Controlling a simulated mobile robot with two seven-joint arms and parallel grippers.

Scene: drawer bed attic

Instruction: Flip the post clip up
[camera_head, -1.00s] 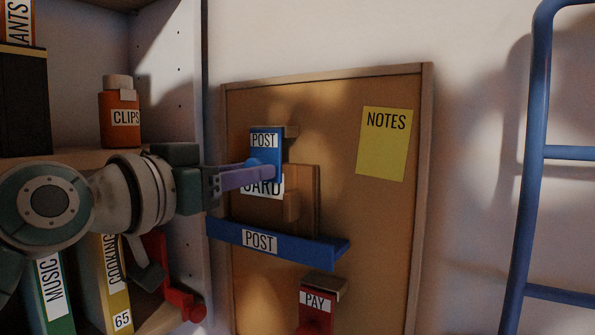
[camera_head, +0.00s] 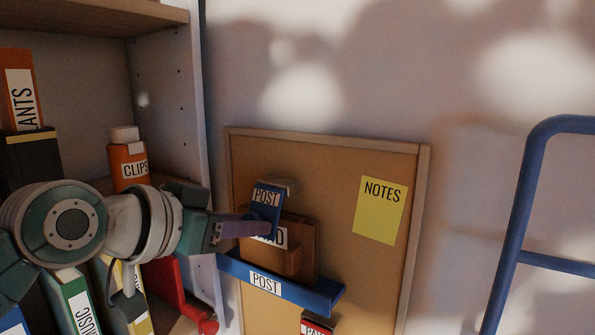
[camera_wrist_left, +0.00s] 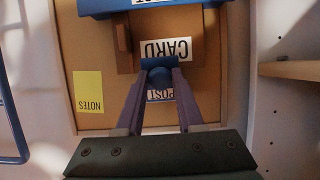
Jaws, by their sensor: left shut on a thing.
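The clip looks tilted rather than upright. My left gripper (camera_head: 266,229) reaches in from the left and is shut on the clip's lower end. The card's label is partly covered in the head view. My right gripper is not in view.
A blue ledge (camera_head: 280,281) labelled POST runs below the card. A yellow notes sheet (camera_head: 381,210) is at the board's right. A partly cut-off PAY clip (camera_head: 317,326) sits below. Shelves with binders and a clips bottle (camera_head: 129,160) stand left; a blue ladder (camera_head: 517,220) stands right.

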